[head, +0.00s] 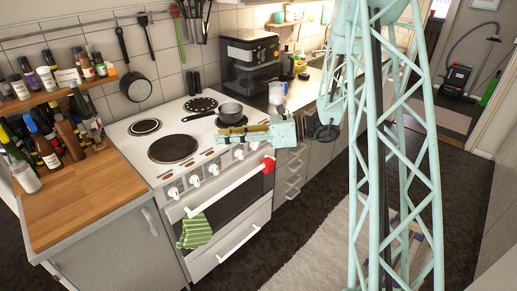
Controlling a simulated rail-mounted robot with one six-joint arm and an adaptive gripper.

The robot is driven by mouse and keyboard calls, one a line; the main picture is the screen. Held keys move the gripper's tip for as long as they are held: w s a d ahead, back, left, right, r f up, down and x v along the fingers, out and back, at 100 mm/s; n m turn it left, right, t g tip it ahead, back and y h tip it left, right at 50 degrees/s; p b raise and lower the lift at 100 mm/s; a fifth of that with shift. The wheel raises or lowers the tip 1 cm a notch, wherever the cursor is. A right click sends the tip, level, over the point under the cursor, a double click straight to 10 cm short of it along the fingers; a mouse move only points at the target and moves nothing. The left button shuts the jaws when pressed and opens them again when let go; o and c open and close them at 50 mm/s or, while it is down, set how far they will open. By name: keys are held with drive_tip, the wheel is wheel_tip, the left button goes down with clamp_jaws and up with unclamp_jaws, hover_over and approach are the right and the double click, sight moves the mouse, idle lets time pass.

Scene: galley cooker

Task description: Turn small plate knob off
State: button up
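A white cooker (138,172) stands against the tiled wall with dark hot plates on top. A small plate (144,127) is at its back left and a larger plate (173,148) is at its front left. A row of white knobs (193,181) runs along the front panel; which one serves the small plate cannot be told. My gripper (219,134) points left over the cooker's front right edge, above the right-hand knobs (239,155), partly covering that area. Its fingers look empty, but their opening and any contact with a knob are unclear at this size.
A dark pot (230,112) stands on the cooker, just behind my gripper. A wooden counter (80,198) with bottles is at left.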

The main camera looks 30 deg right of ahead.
drive_tip(key=w+d+f+m+t+h, duration=0.2)
drive_tip(key=w+d+f+m+t, duration=0.4)
drive_tip(key=d+f, duration=0.5)
drive_tip(key=m+t+h, duration=0.3)
drive_tip(key=m+h, duration=0.3)
drive_tip(key=m, duration=0.2)
approach(255, 145)
drive_tip(key=v, duration=0.3)
drive_tip(key=f+v, duration=0.1)
drive_tip(key=v, duration=0.1)
drive_tip(key=shift+s+d, duration=0.2)
drive_tip(key=shift+d, duration=0.05)
drive_tip(key=shift+w, duration=0.15)
drive_tip(key=b+x, duration=0.1)
drive_tip(key=x, duration=1.2)
drive_tip(key=shift+w+b, duration=0.3)
drive_tip(key=shift+r, duration=0.1)
drive_tip(key=shift+c, duration=0.4)
drive_tip(key=c, duration=0.8)
